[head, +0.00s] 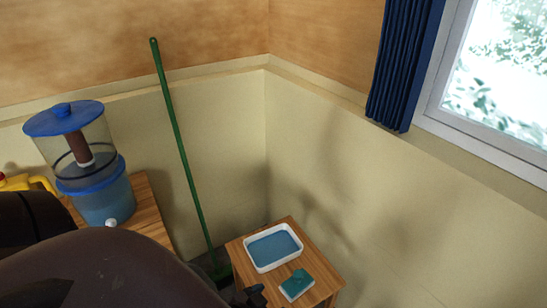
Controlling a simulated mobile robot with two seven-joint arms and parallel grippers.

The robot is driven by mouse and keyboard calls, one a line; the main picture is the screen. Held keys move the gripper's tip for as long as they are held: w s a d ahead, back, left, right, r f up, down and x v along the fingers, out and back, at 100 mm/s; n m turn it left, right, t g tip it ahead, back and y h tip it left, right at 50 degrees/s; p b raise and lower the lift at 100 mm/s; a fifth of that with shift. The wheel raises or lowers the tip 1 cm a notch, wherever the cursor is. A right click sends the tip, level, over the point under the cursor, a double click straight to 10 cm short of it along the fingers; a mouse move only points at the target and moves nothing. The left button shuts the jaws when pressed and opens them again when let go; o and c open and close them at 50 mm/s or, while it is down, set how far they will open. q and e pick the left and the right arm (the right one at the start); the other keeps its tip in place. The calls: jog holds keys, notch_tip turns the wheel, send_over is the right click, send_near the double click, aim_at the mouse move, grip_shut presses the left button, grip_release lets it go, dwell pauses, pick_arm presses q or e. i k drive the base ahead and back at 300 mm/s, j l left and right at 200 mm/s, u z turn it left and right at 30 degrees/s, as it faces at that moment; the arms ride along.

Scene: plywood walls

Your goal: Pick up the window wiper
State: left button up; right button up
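No thing is plainly a window wiper. The closest in shape is a long green-handled tool (178,135) leaning upright against the wall left of the corner. Its lower end is partly hidden behind the small table and my arm, so I cannot tell whether it is a wiper or a broom. My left arm's dark links cover the lower left. A small black part that looks like my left gripper (250,296) shows at the left edge of the small table, at the bottom of the view. Its fingers are too hidden to read. My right gripper is not in view.
A small wooden table (321,281) holds a white tray (251,265) of blue liquid and a teal sponge-like block (297,285). A wooden stand (150,205) at left bears a blue-lidded water dispenser (105,200). A yellow object (42,182) is behind my arm. Walls close the corner.

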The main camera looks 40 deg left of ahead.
aim_at(295, 286)
jog(key=u, duration=1.1)
